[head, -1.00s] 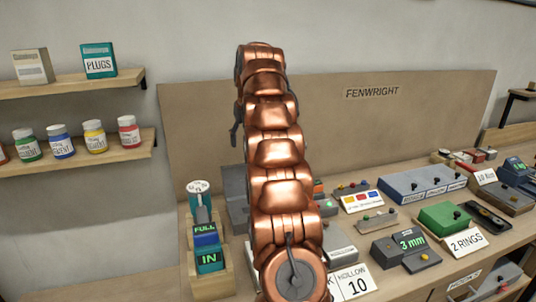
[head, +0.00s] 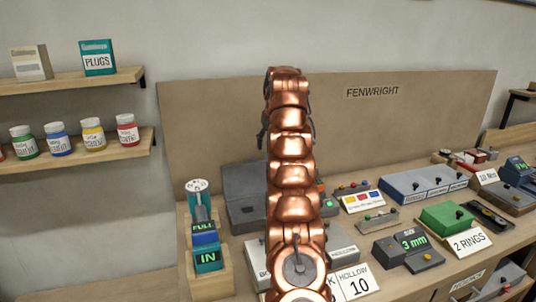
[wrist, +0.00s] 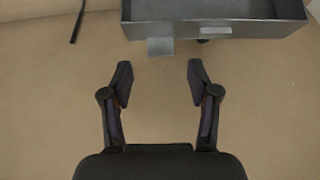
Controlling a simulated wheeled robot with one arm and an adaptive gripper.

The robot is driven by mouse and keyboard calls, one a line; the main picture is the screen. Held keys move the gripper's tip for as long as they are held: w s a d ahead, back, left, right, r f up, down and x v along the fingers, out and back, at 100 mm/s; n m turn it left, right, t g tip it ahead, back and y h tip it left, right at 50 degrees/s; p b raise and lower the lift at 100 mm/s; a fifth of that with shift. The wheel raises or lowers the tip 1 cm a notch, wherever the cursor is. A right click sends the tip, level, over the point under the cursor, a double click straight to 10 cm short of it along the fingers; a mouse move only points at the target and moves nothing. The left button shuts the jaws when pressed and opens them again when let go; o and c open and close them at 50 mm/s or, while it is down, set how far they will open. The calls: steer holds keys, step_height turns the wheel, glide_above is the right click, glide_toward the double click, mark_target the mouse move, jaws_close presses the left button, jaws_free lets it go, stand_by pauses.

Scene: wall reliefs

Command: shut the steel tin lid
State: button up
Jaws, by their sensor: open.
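The steel tin (head: 240,210) is a dark grey box on the bench, left of and partly behind my arm in the head view. A grey panel that looks like its lid (head: 240,180) stands raised at the back; my arm hides its right part. In the wrist view the tin (wrist: 215,31) crosses the top edge, cut off by the frame, with a small tab sticking out from its near side. My gripper (wrist: 160,72) is open and empty, its two fingers apart below the tab and not touching the tin. The fingers cannot be made out clearly in the head view.
A wooden holder with a "FULL" and "IN" display (head: 207,258) stands left of the tin. Several small devices and a green box (head: 445,217) fill the bench to the right. A tan backboard (head: 400,120) rises behind. Shelves with jars (head: 93,135) hang at left.

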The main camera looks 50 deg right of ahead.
steer(key=shift+x, duration=2.2)
steer(key=shift+c, duration=0.4)
jaws_close()
